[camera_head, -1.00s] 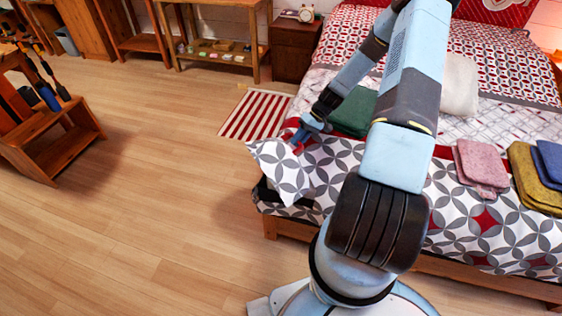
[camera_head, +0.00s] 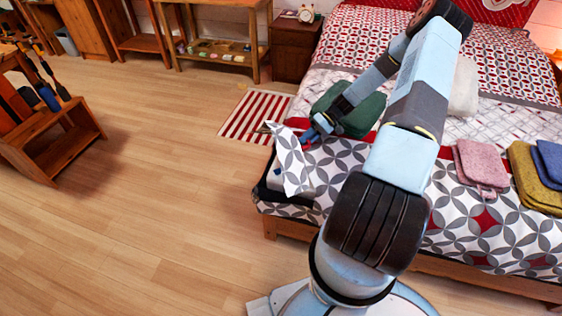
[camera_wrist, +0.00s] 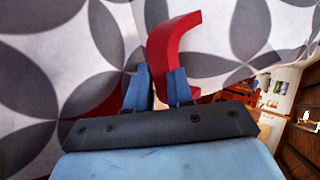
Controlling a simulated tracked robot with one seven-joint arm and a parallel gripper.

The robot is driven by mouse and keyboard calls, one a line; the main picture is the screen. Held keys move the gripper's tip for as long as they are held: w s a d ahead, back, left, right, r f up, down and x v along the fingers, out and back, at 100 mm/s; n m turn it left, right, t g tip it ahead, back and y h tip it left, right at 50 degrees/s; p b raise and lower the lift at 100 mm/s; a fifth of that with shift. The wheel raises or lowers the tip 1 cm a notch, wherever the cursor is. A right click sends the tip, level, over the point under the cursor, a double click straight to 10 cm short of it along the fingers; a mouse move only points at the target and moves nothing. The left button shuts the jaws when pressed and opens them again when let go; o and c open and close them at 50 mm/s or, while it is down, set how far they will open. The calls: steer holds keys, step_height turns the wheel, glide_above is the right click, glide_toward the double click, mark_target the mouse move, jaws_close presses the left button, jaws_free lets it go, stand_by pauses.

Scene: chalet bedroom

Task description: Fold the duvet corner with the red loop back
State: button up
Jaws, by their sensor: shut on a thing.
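The duvet (camera_head: 456,207) has a grey and white circle pattern with red diamonds and lies over the bed. Its near left corner (camera_head: 291,160) is lifted and stands up as a flap above the mattress edge. My gripper (camera_head: 309,136) is at that raised corner, partly hidden by my own arm. In the wrist view my gripper (camera_wrist: 160,88) is shut on the red loop (camera_wrist: 170,45), which sticks up between the two blue fingers. The patterned cloth (camera_wrist: 250,30) fills most of the wrist view behind the loop.
A green folded item (camera_head: 362,117) lies on the bed right beside my gripper. Pink (camera_head: 481,165), mustard (camera_head: 530,180) and blue (camera_head: 552,160) folded cloths lie at the right. A striped rug (camera_head: 255,114) lies beyond the corner.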

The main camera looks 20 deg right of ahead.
steer(key=shift+s+d+f+y, duration=0.15)
steer(key=shift+d+f+y, duration=0.1)
steer(key=shift+f+y, duration=0.05)
steer(key=shift+d+f, duration=0.75)
steer(key=shift+f, duration=0.1)
steer(key=o, duration=1.1)
steer(key=shift+w, duration=0.2)
